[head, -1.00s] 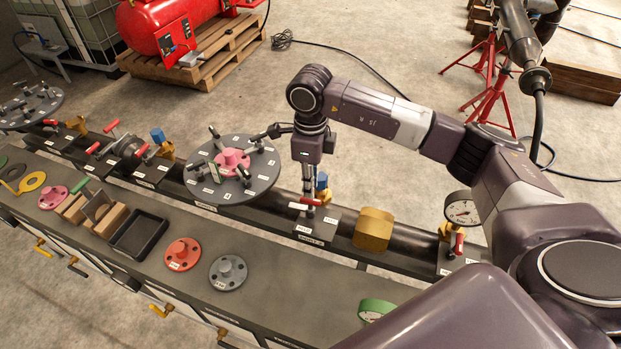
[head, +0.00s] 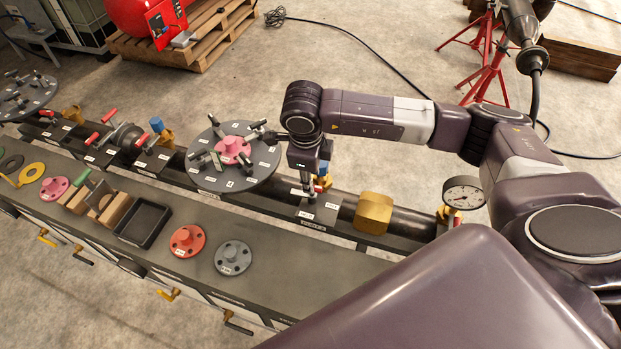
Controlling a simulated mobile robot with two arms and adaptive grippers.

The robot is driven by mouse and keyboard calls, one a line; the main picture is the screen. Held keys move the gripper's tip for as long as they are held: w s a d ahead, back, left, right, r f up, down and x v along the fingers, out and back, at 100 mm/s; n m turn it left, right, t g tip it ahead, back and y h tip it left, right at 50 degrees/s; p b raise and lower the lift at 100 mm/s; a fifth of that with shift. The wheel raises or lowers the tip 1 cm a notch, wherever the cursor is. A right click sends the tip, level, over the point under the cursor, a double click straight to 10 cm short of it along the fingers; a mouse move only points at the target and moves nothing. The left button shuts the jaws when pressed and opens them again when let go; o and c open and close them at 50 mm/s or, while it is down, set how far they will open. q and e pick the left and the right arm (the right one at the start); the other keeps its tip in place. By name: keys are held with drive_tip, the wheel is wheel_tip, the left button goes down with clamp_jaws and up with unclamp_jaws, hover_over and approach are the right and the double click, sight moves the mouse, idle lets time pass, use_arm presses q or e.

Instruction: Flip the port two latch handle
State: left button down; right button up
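The port two block (head: 318,210) is the dark box with white labels on the black pipe, right of the round disc. A small red handle part (head: 318,188) shows just above it, beside a brass valve with a blue top (head: 323,168). The rest of the handle is hidden or too small to tell. My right gripper (head: 306,188) points down at the back of this block, close to the red part. Contact and finger opening cannot be made out. My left gripper is not in view.
The grey disc with several black clamps and a pink flange (head: 233,150) stands close left of my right gripper. A brass collar (head: 373,212) and a pressure gauge (head: 463,193) are to the right. Flanges and a black tray (head: 142,226) lie on the front bench.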

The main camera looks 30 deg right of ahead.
drive_tip(key=shift+w+d+f+p, duration=0.1)
drive_tip(key=shift+w+f+p, duration=0.15)
drive_tip(key=shift+f, duration=0.75)
drive_tip(key=shift+w+d+f+p, duration=0.1)
drive_tip(key=shift+f+p, duration=0.15)
drive_tip(key=shift+f, duration=0.75)
clamp_jaws()
